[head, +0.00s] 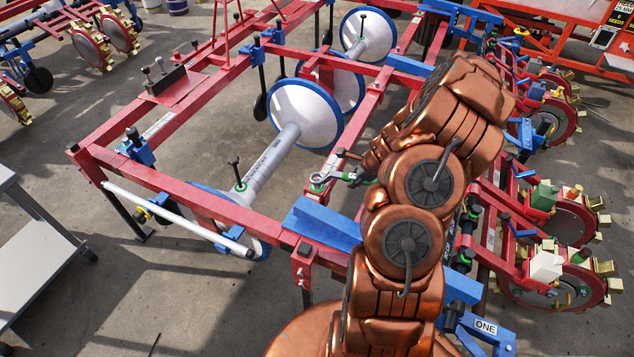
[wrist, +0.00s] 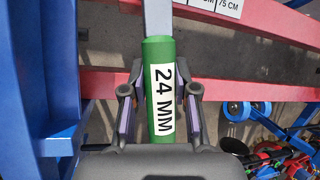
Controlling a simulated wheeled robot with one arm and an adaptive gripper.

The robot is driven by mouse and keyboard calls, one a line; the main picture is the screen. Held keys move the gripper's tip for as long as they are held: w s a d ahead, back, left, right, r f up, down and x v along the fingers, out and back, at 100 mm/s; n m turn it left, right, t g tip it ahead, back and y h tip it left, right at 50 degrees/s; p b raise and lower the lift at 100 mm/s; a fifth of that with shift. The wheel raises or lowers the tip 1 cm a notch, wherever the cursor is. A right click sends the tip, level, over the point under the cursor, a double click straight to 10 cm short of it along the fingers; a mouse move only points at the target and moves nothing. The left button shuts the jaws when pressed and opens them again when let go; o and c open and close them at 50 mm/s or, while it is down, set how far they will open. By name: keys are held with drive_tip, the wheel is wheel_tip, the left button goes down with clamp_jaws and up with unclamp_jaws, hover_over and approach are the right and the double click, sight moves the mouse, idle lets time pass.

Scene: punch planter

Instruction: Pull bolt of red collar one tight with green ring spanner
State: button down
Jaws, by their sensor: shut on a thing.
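The green ring spanner shows a grey ring end (head: 318,182) in the head view, over a red bar at the middle of the frame. In the wrist view its green handle (wrist: 160,65), marked 24 MM, stands upright between the fingers of my gripper (wrist: 160,105). My gripper is shut on this handle; the grey shaft (wrist: 157,17) runs out of the top edge. A small red part (head: 317,193) lies under the ring end, perhaps the red collar. I cannot tell whether the ring is around its bolt. My arm hides much of this area in the head view.
Red frame beams (head: 185,190) with blue clamps surround the spot. A blue beam (head: 322,222) lies just in front. White discs with blue rims (head: 305,115) stand behind. Toothed wheels (head: 562,285) are at the right. Open floor (head: 170,300) lies at the front left.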

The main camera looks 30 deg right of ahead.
drive_tip(key=shift+r+p, duration=2.55)
drive_tip(key=shift+r, duration=0.8)
drive_tip(key=w+a+r+n+g+y, duration=0.2)
drive_tip(key=w+a+r+n, duration=0.25)
drive_tip(key=a+n, duration=0.25)
drive_tip(key=w+a+r+n+g+y, duration=0.2)
drive_tip(key=w+a+r+n, duration=0.2)
drive_tip(key=w+a+n, duration=0.2)
drive_tip(key=s+a+r+n+g, duration=0.1)
drive_tip(key=a+r+n, duration=0.3)
drive_tip(key=a, duration=0.5)
drive_tip(key=s+a+r+n+g+h, duration=0.1)
drive_tip(key=a+r+n+g, duration=0.2)
drive_tip(key=a+n, duration=0.6)
drive_tip(key=shift+a+r+n+g, duration=0.3)
drive_tip(key=shift+a+r+g, duration=0.05)
drive_tip(key=shift+a+g, duration=0.25)
